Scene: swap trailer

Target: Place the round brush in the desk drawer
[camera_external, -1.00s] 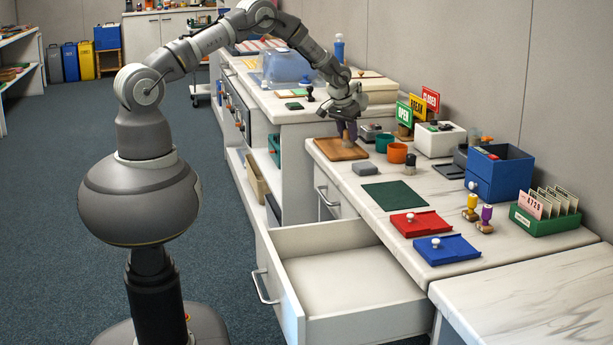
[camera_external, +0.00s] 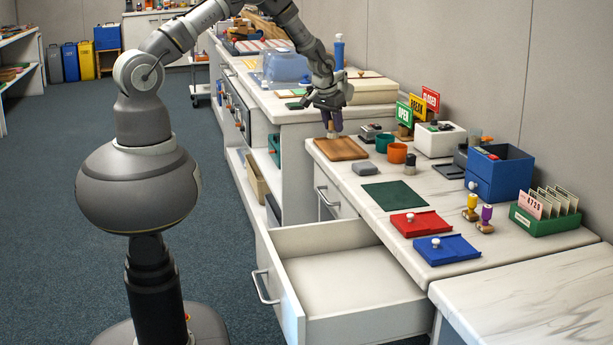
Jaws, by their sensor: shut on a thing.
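My gripper (camera_external: 332,124) is shut on the round brush (camera_external: 332,133) and holds it over the back left part of the wooden board (camera_external: 345,151). Only the pale lower end of the brush shows below the fingers; the rest is hidden by them. I cannot tell how far the brush is above the board. The desk drawer (camera_external: 345,282) is pulled out in front of the counter, to the lower right of my gripper. Its inside looks empty.
The marble counter (camera_external: 406,230) carries a grey block (camera_external: 373,169), a green mat (camera_external: 388,195), red (camera_external: 422,224) and blue (camera_external: 447,249) lidded trays, and orange (camera_external: 397,153) and teal (camera_external: 384,142) cups.

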